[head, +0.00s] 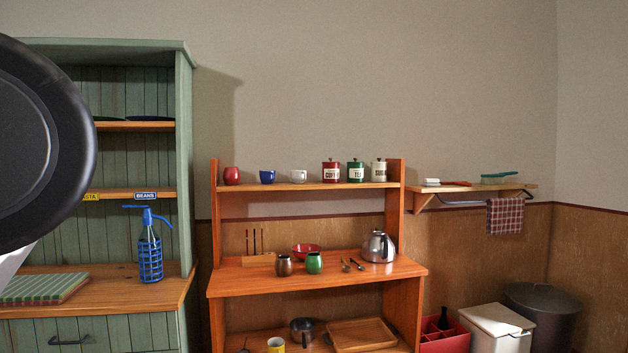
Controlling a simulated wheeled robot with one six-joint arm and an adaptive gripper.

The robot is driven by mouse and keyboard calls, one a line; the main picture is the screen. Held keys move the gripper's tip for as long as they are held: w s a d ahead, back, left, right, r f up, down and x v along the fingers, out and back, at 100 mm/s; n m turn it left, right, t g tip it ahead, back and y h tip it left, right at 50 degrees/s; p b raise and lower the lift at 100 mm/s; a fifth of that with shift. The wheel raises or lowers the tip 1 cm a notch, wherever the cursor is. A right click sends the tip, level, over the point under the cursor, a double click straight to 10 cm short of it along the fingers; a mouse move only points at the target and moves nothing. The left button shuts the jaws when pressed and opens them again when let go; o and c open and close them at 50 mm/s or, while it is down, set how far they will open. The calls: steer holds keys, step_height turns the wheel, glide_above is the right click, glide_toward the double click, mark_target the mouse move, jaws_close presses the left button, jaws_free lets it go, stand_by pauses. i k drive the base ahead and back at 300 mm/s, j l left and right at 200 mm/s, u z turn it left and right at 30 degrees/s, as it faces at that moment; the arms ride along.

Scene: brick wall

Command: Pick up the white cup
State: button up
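A small white cup (299,176) stands upright on the top shelf of the wooden unit. A blue cup (267,177) stands to its left and a red canister labelled coffee (331,172) to its right, both apart from it. My gripper is not in view. A dark round part of my arm fills the left edge of the head view and hides part of the green cabinet.
A red cup (232,176) and green (356,171) and cream (379,172) canisters share the top shelf (310,186). Below, the counter (330,279) holds a kettle (378,247), mugs and a red bowl (306,250). A green cabinet (185,150) stands left.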

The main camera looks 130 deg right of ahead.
mark_target(297, 175)
steer(key=z, duration=4.45)
steer(key=i+l, duration=0.3)
steer(key=j+u, duration=0.05)
